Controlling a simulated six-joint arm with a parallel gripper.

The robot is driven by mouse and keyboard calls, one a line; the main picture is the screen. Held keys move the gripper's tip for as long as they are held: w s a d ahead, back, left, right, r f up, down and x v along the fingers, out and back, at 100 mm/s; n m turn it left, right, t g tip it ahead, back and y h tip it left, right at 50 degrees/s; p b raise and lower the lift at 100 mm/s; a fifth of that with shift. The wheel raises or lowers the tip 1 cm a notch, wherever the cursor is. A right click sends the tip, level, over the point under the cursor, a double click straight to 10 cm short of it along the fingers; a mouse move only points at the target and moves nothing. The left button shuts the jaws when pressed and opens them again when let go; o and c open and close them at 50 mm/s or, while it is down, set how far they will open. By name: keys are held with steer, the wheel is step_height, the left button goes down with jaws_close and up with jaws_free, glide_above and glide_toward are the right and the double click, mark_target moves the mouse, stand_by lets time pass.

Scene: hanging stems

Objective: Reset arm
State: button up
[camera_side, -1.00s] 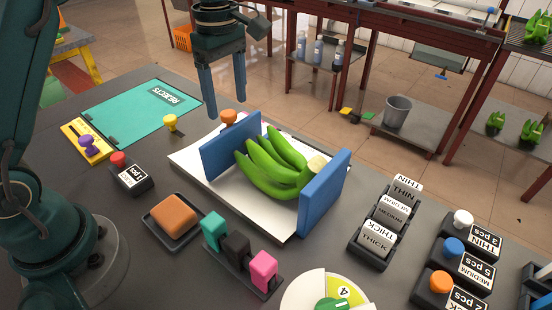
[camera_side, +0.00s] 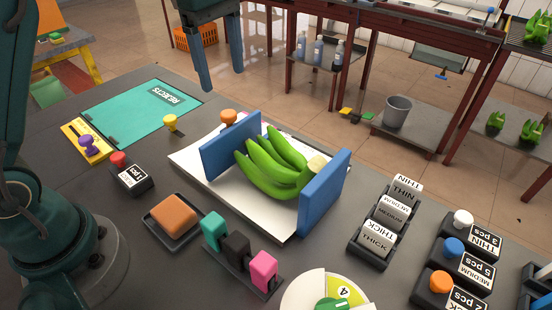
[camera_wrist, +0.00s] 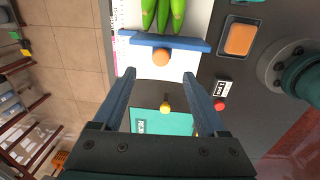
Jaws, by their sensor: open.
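My gripper (camera_side: 219,80) is open and empty, high above the back of the table in the side view. Its two blue fingers point down and are spread apart. In the wrist view the gripper (camera_wrist: 162,85) shows nothing between its fingertips but the scene below. A bunch of green bananas (camera_side: 272,165) rests between two blue upright plates (camera_side: 230,146) on a white sheet (camera_side: 265,209). The bananas also show at the top of the wrist view (camera_wrist: 163,15).
A teal rejects mat (camera_side: 138,112) lies at the back left. A sponge in a tray (camera_side: 173,214), coloured blocks (camera_side: 237,250), a dial (camera_side: 328,292), label blocks (camera_side: 385,220) and knobbed blocks (camera_side: 465,262) fill the front and right. A red-knobbed block (camera_side: 131,177) stands at left.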

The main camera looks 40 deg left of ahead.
steer(key=s+d+r+m+t, duration=0.1)
steer(key=s+r+m+t, duration=0.15)
steer(key=s, duration=0.25)
steer(key=s+d+r+m+t, duration=0.1)
steer(key=s+r+m, duration=0.1)
steer(key=s+m, duration=0.3)
steer(key=s+f+m+t, duration=0.1)
steer(key=s+f+m, duration=0.6)
steer(key=m, duration=0.3)
steer(key=shift+d+f, duration=0.3)
steer(key=shift+f, duration=0.05)
